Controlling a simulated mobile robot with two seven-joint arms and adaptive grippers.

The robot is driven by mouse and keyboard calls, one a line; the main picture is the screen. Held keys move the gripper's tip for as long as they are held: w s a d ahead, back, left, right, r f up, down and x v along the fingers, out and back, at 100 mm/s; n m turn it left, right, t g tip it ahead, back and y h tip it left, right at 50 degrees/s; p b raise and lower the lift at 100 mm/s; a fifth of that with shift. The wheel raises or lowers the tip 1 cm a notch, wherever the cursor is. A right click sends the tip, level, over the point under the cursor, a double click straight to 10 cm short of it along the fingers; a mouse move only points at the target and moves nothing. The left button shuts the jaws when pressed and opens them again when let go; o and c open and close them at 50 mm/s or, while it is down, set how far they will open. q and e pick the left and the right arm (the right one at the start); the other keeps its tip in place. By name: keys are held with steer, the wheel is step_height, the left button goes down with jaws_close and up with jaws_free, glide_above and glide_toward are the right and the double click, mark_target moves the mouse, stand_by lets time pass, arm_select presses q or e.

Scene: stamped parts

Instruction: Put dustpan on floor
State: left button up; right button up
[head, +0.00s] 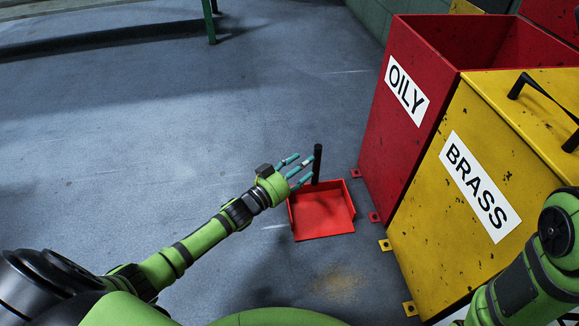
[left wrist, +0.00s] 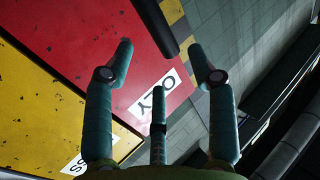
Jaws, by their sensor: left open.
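The red dustpan (head: 321,213) appears to rest on the grey floor, with its black handle (head: 317,160) standing upright at the back. My left gripper (head: 300,169) is open, with its teal fingers spread close to the left of the handle. In the left wrist view, the dark end of what looks like the handle (left wrist: 155,22) shows beyond the open fingertips (left wrist: 160,47). Nothing lies between the fingers. Whether a finger touches the handle cannot be told. My right gripper is out of view; only part of that arm shows at the lower right.
A red bin labelled OILY (head: 385,140) and a yellow bin labelled BRASS (head: 430,230) stand right of the dustpan, with small foot brackets on the floor. A tan stain (head: 338,284) marks the floor in front. The floor (head: 150,140) to the left is clear.

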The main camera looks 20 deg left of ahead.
arm_select(q)
steer(key=shift+p+v, duration=0.9)
steer(key=shift+v, duration=1.75)
